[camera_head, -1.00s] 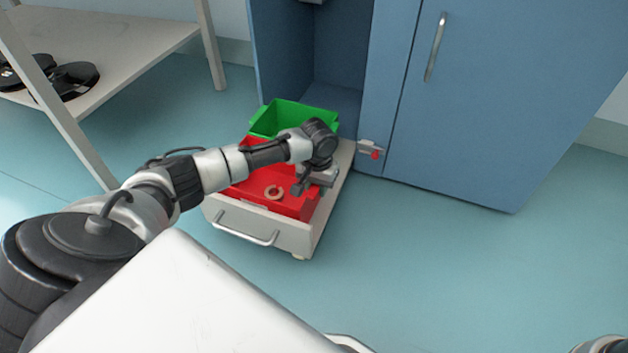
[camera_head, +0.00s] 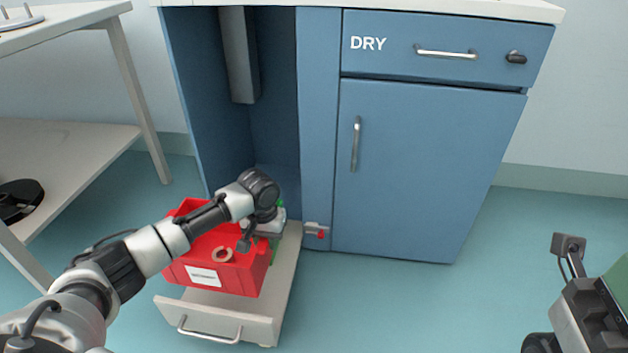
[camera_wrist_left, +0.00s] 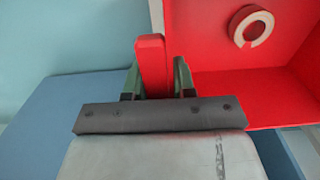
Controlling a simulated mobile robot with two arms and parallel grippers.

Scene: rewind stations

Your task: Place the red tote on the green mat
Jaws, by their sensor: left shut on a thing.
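The red tote (camera_head: 215,277), with a white label on its front, is raised above the open pull-out drawer (camera_head: 215,318). A pale open ring (camera_head: 222,254) lies inside it. My left gripper (camera_head: 256,232) is shut on the tote's right side. In the left wrist view, a red upright part of the tote (camera_wrist_left: 151,65) sits between the fingers (camera_wrist_left: 157,82), and the ring (camera_wrist_left: 251,27) shows too. My right gripper (camera_head: 578,295) is partly in view at the right edge; its jaws are unclear. I cannot make out the green mat for certain.
A blue cabinet (camera_head: 415,175) marked DRY stands behind, with an open bay on its left. A red-tipped latch (camera_head: 318,231) sticks out beside the drawer. A shelf table (camera_head: 70,170) stands at left. A green patch (camera_head: 615,278) shows at the right edge. Floor at centre right is clear.

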